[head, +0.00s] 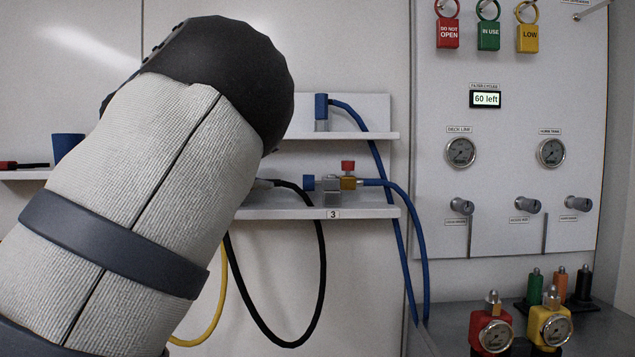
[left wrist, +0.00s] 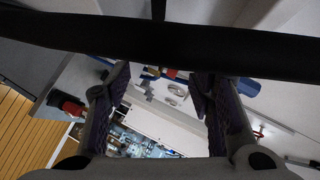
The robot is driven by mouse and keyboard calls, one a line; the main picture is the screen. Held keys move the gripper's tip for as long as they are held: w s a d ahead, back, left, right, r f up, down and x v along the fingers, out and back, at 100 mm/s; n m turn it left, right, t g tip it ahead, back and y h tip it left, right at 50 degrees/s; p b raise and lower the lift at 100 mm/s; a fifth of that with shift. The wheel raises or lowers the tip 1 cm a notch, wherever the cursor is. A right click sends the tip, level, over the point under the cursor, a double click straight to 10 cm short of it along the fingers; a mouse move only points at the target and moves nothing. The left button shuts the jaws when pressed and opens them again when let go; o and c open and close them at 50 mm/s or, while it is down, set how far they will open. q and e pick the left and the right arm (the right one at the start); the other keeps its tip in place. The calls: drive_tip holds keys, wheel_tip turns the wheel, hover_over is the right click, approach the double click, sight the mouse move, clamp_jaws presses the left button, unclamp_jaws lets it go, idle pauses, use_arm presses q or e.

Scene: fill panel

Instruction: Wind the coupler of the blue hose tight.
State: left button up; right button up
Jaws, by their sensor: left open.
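A blue hose (head: 408,212) runs from the shelf marked 3 and hangs down to the right. Its end on that shelf meets a brass-coloured block (head: 348,183) with a red knob, beside a grey block (head: 330,185) with a blue end. I cannot tell how tight the coupler is. A second blue hose (head: 372,140) runs from a blue fitting (head: 321,108) on the upper shelf. My left arm fills the left of the head view; its gripper is hidden there. In the left wrist view my left gripper (left wrist: 160,85) is open, with nothing between its fingers. My right gripper is not in view.
Black (head: 322,270) and yellow (head: 222,290) hoses loop below the lower shelf (head: 270,212). A gauge panel (head: 520,120) stands at right. Red (head: 491,330) and yellow (head: 549,325) gauge units stand on the counter (head: 450,322) below. A blue cup (head: 67,146) is at far left.

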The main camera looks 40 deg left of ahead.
sight(309, 183)
use_arm(q)
drive_tip(key=x, duration=1.1)
drive_tip(key=shift+s+f, duration=0.1)
clamp_jaws()
